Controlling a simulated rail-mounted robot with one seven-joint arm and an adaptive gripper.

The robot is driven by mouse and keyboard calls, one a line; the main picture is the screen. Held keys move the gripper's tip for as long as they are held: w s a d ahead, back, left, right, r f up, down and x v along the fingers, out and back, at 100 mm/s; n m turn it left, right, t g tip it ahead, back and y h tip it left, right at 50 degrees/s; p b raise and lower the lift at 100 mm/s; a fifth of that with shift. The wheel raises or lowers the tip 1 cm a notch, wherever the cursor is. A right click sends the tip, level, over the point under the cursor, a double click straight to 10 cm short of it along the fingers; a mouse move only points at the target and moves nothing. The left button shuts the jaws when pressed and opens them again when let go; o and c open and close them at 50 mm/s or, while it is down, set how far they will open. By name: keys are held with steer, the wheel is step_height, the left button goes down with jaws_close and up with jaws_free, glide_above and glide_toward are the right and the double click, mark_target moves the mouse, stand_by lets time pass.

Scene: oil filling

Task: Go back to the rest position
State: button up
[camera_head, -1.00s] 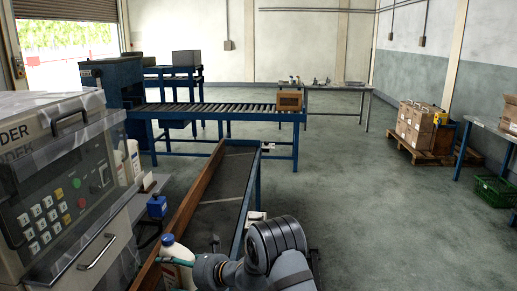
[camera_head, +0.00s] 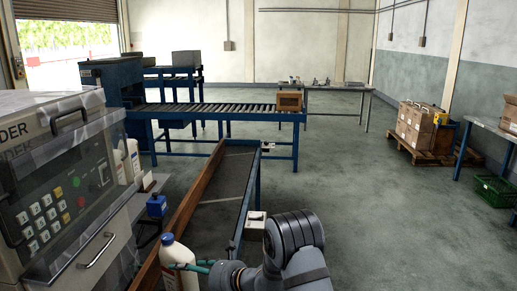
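A white bottle (camera_head: 178,254) with a blue-grey cap stands upright at the near end of the long low conveyor, at the bottom of the view. A dark label shows low on its side. My gripper (camera_head: 190,264) is just right of the bottle, at the end of my grey arm. Its two thin teal fingers look spread apart, one crossing in front of the bottle and one ending at its right side. Whether a finger touches the bottle I cannot tell. The bottle's base is below the picture's edge.
A control cabinet (camera_head: 60,185) with a keypad stands close on the left, with white bottles (camera_head: 131,160) behind it. A roller conveyor (camera_head: 215,108) carrying a carton (camera_head: 289,101) crosses ahead. Cartons on a pallet (camera_head: 435,153) stand at right. The floor (camera_head: 370,210) between is open.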

mark_target(177, 276)
steer(key=v, duration=0.5)
steer(key=shift+s+r, duration=0.1)
steer(key=shift+s, duration=0.05)
steer(key=p+x, duration=0.1)
steer(key=x, duration=1)
steer(key=shift+f, duration=0.25)
steer(key=shift+s+d+r+m+t+h+p, duration=0.4)
steer(key=shift+d+r+m+t, duration=0.3)
steer(key=shift+d+r, duration=2.9)
steer(key=shift+s+d+r+m+t+h+p, duration=0.15)
steer(key=shift+d+r+m+t+h+p, duration=0.35)
steer(key=shift+d+r, duration=3.05)
steer(key=s+d+f+m+t+h+p, duration=0.1)
steer(key=s+d+m+h, duration=0.3)
steer(key=d, duration=0.8)
steer(key=s+d+f+m+t+h+p, duration=0.1)
steer(key=s+d+m+t+h+p, duration=0.2)
steer(key=s+d, duration=0.5)
steer(key=d+m+h+p, duration=0.1)
steer(key=d, duration=0.3)
steer(key=shift+s+f+m+t+h+p, duration=0.3)
steer(key=shift+s+m+h+p, duration=0.05)
steer(key=shift+s+m+h, duration=0.05)
